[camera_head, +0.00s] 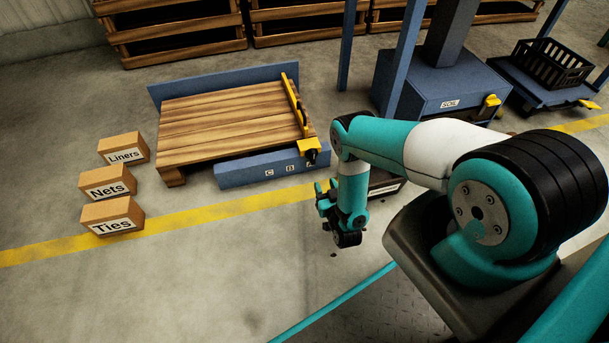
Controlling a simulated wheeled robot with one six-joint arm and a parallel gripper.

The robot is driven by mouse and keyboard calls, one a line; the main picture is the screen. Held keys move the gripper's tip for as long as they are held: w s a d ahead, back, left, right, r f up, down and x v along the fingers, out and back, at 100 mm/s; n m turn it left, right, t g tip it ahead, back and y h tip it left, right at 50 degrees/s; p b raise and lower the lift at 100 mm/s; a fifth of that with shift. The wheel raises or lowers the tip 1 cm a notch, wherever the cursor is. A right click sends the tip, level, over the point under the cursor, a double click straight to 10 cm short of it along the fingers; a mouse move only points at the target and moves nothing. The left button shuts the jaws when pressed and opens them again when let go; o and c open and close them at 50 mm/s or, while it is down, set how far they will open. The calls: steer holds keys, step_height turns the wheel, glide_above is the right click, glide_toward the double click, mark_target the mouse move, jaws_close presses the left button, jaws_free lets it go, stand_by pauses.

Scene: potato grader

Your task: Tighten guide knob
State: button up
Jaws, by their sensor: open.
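The yellow guide bar (294,103) runs along the right side of the wooden pallet (228,122). At its near end is a yellow bracket (308,146) with a small black knob (311,156), just above the blue rail (255,170) marked C and B. Whether the knob is tight cannot be told. A second dark piece sits on the bar near its middle. My gripper (325,188) is open, with teal fingers, below and slightly right of the knob in the picture. It looks apart from the knob and empty.
Three cardboard boxes labelled Liners (123,149), Nets (108,182) and Ties (113,215) stand left of the pallet. A blue SOIL bin (440,85) and a black crate (553,65) stand at the right. A dark tray (385,185) lies behind my gripper. The floor at front left is clear.

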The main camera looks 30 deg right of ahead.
steer(key=s+f+b, duration=0.1)
steer(key=s+f, duration=0.2)
steer(key=b, duration=1.8)
glide_toward(314, 158)
steer(key=f, duration=0.1)
steer(key=shift+t+h, duration=0.3)
steer(key=shift+h, duration=0.1)
steer(key=b+x, duration=0.4)
steer(key=x, duration=0.4)
steer(key=shift+a+f, duration=0.1)
steer(key=shift+a, duration=0.05)
steer(key=shift+w+r+b, duration=0.2)
steer(key=shift+w+b, duration=0.25)
steer(key=shift+w, duration=0.25)
jaws_close()
